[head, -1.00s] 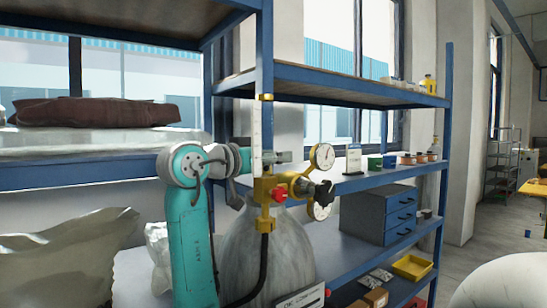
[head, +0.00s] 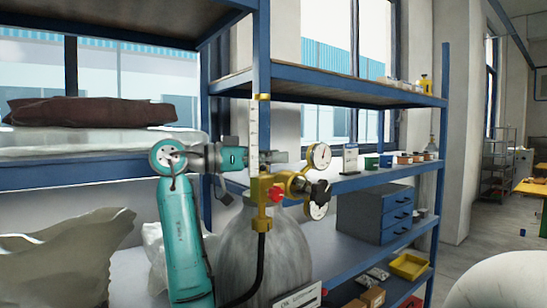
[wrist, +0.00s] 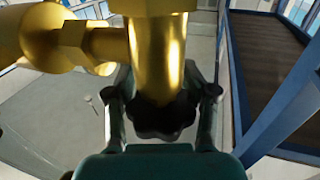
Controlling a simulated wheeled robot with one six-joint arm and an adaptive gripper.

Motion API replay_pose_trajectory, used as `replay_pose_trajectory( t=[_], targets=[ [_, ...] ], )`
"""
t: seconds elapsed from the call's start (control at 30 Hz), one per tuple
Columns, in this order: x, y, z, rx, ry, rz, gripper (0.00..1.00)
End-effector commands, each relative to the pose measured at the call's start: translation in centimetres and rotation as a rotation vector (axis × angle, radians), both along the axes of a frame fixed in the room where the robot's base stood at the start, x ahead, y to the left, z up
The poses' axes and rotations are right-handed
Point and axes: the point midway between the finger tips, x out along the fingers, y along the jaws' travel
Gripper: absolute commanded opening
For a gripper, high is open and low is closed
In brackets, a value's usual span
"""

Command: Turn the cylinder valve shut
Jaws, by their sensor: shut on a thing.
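The cylinder (head: 258,262) is large and pale grey, upright on the lower shelf. Brass valve fittings (head: 262,187) sit at its top, with a red knob (head: 276,194), a black knob (head: 320,192) and round gauges (head: 319,155). My gripper (head: 272,156) reaches in from the left, above the brass body and partly hidden by the clear upright tube (head: 253,135). In the wrist view, my gripper (wrist: 164,98) has its fingers on both sides of a dark lobed handwheel (wrist: 165,122), shut on it. A brass stem (wrist: 157,55) hides part of the handwheel.
A blue shelf post (head: 264,50) stands close to my wrist. The upper shelf (head: 350,88) runs just above the fittings. A black hose (head: 259,260) hangs in front of the cylinder. A grey drawer box (head: 367,215) stands to the right.

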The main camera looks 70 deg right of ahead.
Motion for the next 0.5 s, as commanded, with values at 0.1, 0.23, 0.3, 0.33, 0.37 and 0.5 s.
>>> replay_pose_trajectory(
  t=[0.1,0.23,0.3,0.33,0.37,0.5],
  targets=[
    [0.20,0.05,0.05,0.000,0.003,0.003,0.19],
    [0.20,0.04,0.06,0.000,0.004,0.004,0.19],
    [0.20,0.04,0.06,0.000,0.004,0.005,0.19],
    [0.20,0.04,0.06,0.000,0.004,0.005,0.61],
    [0.19,0.03,0.06,0.000,0.004,0.004,0.67],
    [0.12,0.01,0.04,-0.001,0.002,0.003,0.67]
  ],
)
